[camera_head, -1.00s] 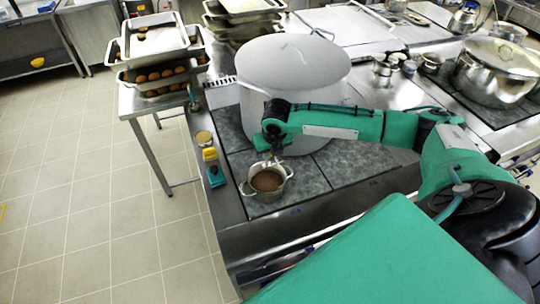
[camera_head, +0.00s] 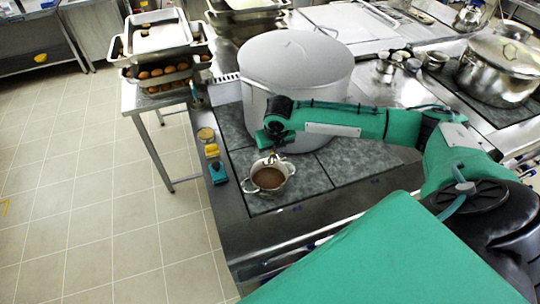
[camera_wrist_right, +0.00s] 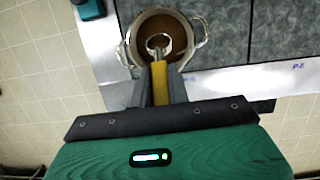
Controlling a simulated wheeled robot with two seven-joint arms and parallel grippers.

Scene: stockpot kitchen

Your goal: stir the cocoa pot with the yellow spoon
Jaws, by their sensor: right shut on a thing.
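The cocoa pot (camera_head: 270,178) is a small metal pot with side handles and brown liquid, standing on the dark stone cooktop in front of a big stockpot. It also shows in the right wrist view (camera_wrist_right: 132,42). My right gripper (camera_head: 269,155) is above the pot. In the right wrist view my right gripper (camera_wrist_right: 160,88) is shut on the yellow handle of the spoon (camera_wrist_right: 159,80). The spoon's round metal head is over or in the cocoa; I cannot tell how deep. My left gripper is not in view.
A large grey stockpot (camera_head: 296,75) with a lid stands right behind the cocoa pot. A teal and black item (camera_head: 218,173) and a yellow item (camera_head: 212,151) lie left of it near the counter edge. Trays of brown round food (camera_head: 156,72) stand at the back left.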

